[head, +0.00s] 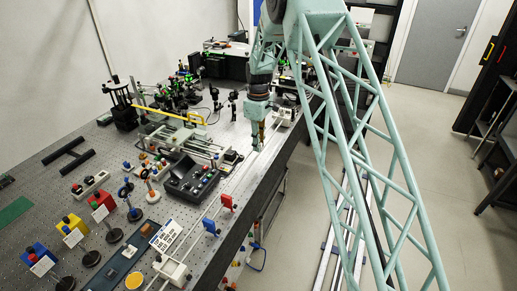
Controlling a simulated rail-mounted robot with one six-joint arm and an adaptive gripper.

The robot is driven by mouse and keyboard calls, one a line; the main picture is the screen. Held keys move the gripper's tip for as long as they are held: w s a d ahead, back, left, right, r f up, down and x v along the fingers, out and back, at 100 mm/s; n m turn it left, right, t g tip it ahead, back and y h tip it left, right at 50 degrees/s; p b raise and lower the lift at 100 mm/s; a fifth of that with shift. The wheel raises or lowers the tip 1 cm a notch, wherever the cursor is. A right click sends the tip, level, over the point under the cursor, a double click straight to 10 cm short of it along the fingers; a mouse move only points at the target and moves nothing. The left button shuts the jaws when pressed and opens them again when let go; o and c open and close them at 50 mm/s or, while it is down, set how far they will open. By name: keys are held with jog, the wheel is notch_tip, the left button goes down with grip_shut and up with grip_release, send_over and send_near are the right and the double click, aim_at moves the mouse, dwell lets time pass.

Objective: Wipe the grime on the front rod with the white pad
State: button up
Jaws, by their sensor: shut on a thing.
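The front rod (240,180) is a thin pale rod along the front edge of the bench, running between a white end block (173,270) near the camera and one at the far end (284,115). My gripper (257,145) points down over the far part of the rods. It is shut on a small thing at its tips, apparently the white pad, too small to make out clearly. I cannot tell whether it touches the rod. Grime on the rod cannot be made out at this size.
A red clip (227,201) and a blue clip (210,226) are at the front rod, nearer the camera than my gripper. A dark control box (190,180) stands left of the rods. Optical mounts crowd the back of the bench.

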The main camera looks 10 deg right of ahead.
jog(key=shift+r+p, duration=0.8)
jog(key=shift+r, duration=1.85)
jog(key=shift+s, duration=0.15)
